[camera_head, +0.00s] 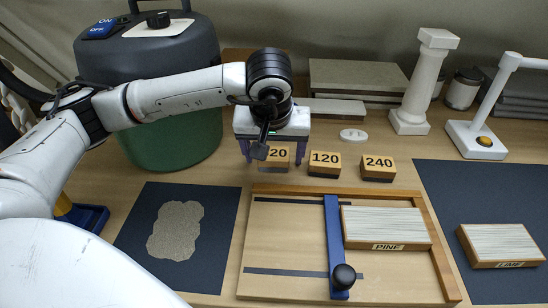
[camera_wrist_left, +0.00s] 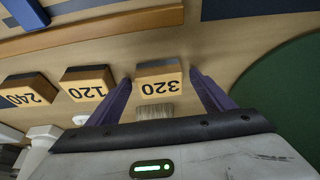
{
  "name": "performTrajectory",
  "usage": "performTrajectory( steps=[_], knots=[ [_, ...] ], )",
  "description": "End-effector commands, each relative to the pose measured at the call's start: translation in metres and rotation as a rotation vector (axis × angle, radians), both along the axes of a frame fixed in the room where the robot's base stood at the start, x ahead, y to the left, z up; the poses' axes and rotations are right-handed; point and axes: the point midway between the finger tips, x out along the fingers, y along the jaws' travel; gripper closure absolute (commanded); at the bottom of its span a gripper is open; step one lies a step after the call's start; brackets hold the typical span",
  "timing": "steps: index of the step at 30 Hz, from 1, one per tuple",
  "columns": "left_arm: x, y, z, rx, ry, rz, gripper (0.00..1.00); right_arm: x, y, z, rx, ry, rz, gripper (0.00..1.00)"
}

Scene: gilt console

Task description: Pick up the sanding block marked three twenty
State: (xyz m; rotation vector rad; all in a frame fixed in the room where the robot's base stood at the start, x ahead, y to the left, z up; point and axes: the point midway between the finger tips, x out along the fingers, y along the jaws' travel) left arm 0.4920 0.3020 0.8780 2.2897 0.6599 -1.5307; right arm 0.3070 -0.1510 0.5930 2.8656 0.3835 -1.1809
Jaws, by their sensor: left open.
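The sanding block marked 320 (camera_wrist_left: 158,84) lies between the open fingers of my left gripper (camera_wrist_left: 164,90) in the left wrist view, with a gap on each side. My right gripper is not in view.
In front is a wooden jig (camera_head: 290,240) with a blue bar (camera_head: 333,225), a black knob and a board marked PINE (camera_head: 385,227). A green and grey drum (camera_head: 165,140) stands at the left. A white column (camera_head: 421,85) and a lamp (camera_head: 476,138) stand at the back right.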

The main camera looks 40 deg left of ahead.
Motion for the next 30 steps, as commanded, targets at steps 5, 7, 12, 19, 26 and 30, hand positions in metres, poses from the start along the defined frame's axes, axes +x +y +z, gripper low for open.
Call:
performTrajectory(
  steps=[5, 7, 12, 19, 26, 30],
  knots=[
    [0.000, 0.000, 0.000, 0.000, 0.000, 0.000, 0.47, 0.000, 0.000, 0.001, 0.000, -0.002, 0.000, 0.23],
    [0.000, 0.000, 0.000, 0.000, 0.000, 0.000, 0.59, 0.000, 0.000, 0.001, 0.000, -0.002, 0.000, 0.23],
    [0.000, 0.000, 0.001, 0.001, -0.001, 0.000, 0.70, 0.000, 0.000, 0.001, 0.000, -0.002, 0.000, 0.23],
    [0.001, 0.000, 0.010, 0.000, -0.004, 0.000, 0.70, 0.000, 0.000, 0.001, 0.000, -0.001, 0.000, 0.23],
    [0.001, 0.000, 0.054, -0.001, -0.006, -0.001, 0.70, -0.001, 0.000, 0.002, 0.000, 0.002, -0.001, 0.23],
    [0.001, -0.001, 0.080, -0.001, -0.005, 0.000, 0.70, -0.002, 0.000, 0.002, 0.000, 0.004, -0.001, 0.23]
  ],
)
